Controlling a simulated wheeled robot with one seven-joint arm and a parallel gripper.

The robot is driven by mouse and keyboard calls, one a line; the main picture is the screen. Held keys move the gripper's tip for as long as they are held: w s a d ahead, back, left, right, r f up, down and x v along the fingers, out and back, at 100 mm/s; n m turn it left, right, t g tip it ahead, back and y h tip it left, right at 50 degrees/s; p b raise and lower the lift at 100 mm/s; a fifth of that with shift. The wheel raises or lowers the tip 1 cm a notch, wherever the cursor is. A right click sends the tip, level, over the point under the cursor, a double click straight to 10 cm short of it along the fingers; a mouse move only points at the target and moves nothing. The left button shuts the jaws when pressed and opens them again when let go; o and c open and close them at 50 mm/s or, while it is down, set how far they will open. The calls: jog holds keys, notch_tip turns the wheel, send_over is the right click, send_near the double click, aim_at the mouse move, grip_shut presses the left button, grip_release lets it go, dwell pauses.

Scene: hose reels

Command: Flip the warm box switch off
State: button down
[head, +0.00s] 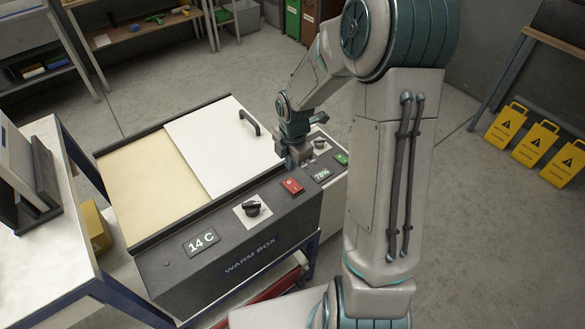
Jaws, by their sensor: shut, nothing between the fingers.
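The warm box (255,262) is a dark grey cabinet with a "WARM BOX" label on its front, in the middle of the head view. Its sloped panel carries a display reading 14 C (201,242), a black knob on a white plate (252,209) and a red rocker switch (292,187). Which way the rocker is tipped is too small to tell. My gripper (292,163) is shut and empty, pointing down just behind the red switch. It looks apart from the switch, but the exact gap is unclear.
A white lid with a black handle (250,122) partly covers the box top. Right of the red switch are a 78% display (322,175), a green switch (341,159) and another knob (320,143), partly near my arm. A white table (60,235) stands left. Yellow signs (536,143) stand right.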

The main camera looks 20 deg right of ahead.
notch_tip(320, 180, up, 7)
jog(key=shift+w+a+r, duration=0.2)
jog(key=shift+w, duration=0.15)
dwell(0.4)
jog(key=s+r+m+t, duration=0.1)
jog(key=s+r+m, duration=0.4)
jog(key=s+m, duration=0.5)
jog(key=s+r+m+t, duration=0.1)
jog(key=s+r+m, duration=0.4)
jog(key=s+m, duration=0.6)
jog(key=shift+a+r+m, duration=0.15)
jog(key=shift+a+m, duration=0.1)
jog(key=shift+m, duration=0.35)
jog(key=shift+s, duration=0.1)
